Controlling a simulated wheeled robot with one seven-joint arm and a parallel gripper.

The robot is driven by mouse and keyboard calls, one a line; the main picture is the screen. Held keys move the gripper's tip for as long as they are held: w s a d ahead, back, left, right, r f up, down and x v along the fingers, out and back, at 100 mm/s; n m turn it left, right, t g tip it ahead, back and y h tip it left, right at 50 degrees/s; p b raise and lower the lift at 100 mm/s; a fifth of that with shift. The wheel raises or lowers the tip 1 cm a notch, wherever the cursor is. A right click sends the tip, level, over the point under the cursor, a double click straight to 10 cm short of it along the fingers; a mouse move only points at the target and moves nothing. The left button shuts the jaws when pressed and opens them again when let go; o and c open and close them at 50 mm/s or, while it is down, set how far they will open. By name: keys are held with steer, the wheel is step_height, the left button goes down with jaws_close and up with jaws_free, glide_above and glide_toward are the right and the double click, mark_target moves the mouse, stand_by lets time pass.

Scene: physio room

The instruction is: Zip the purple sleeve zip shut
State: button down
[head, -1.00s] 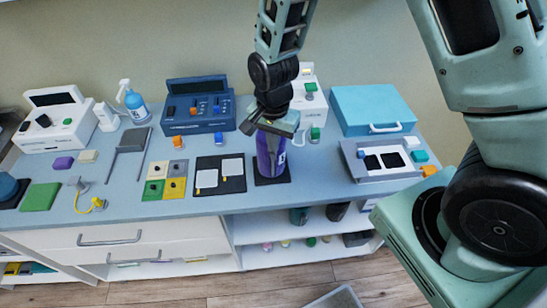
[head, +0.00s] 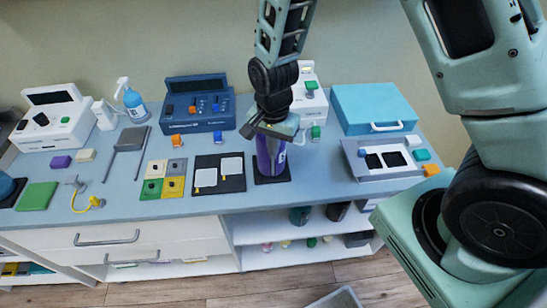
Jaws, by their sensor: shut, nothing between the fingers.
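The purple sleeve (head: 265,158) stands upright on a black base (head: 272,178) near the front edge of the counter, right of the middle. My gripper (head: 262,134) is directly above and in front of the sleeve's top and covers it from view. The gripper is shut with nothing held. The zip and its pull are too small and too hidden to make out.
A black board (head: 219,185) with two white cards lies left of the sleeve. A grey tray (head: 371,172) and a blue case (head: 375,102) are to the right. A navy device (head: 197,103) and a white device (head: 308,95) stand behind.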

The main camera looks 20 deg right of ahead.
steer(key=shift+f+b, duration=0.5)
steer(key=shift+f, duration=0.3)
steer(key=shift+s+a+r+p, duration=0.25)
steer(key=shift+s+r+p, duration=0.1)
steer(key=shift+s, duration=0.35)
steer(key=shift+s+a+r+p, duration=0.2)
steer(key=shift+s+r+p, duration=0.15)
steer(key=shift+s, duration=0.4)
steer(key=shift+s+a+r+p, duration=0.25)
steer(key=shift+s+r+p, duration=0.1)
steer(key=shift+s, duration=0.35)
